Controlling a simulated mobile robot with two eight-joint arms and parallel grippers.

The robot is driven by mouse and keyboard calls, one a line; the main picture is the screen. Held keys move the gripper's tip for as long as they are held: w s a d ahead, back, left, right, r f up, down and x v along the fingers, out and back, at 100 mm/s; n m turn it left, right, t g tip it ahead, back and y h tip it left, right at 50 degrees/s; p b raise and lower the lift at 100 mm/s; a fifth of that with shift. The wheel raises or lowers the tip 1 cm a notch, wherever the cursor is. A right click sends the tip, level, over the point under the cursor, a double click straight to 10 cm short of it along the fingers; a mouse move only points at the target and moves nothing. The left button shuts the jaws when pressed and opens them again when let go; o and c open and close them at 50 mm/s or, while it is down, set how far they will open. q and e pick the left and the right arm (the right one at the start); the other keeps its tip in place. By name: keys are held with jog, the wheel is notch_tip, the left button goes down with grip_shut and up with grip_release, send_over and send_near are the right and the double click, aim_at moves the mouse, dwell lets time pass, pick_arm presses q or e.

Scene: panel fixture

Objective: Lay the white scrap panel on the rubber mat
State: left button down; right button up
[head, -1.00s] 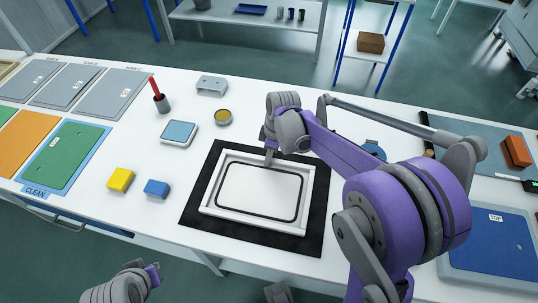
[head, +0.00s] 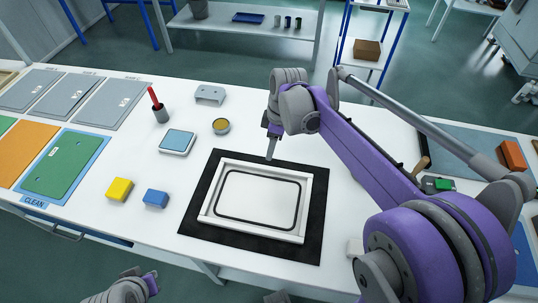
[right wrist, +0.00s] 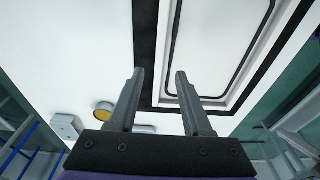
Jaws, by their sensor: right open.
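A white panel (head: 258,198) with a black rounded line lies flat inside a pale raised frame (head: 252,235). The frame rests on a black mat (head: 205,238) in the middle of the table. The panel (right wrist: 222,40) and frame also show in the right wrist view. My right gripper (head: 271,156) is at the back edge of the frame, apart from the panel. Its fingers (right wrist: 160,78) are spread with nothing between them. My left gripper (head: 150,283) is low at the front, off the table; its jaws are too small to read.
A yellow block (head: 119,190), blue block (head: 156,198), scale-like device (head: 177,141), round tin (head: 221,126) and red-handled cup (head: 160,112) stand left of the mat. Coloured panels (head: 62,165) lie far left. A grey-blue mat (head: 465,140) with an orange block (head: 512,154) lies right.

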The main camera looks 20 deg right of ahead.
jog(key=s+a+f+m+t, duration=0.1)
jog(key=s+m, duration=0.2)
jog(key=s, duration=0.3)
jog(key=s+a+f+m+t+h, duration=0.1)
jog(key=s+a+f+m, duration=0.1)
jog(key=s+m, duration=0.2)
jog(key=s+a+f+m+t, duration=0.1)
jog(key=s+f+m+t, duration=0.1)
jog(key=s, duration=0.7)
jog(key=shift+s+a+m+h, duration=0.2)
jog(key=shift+m+h, duration=0.1)
jog(key=shift+m, duration=0.5)
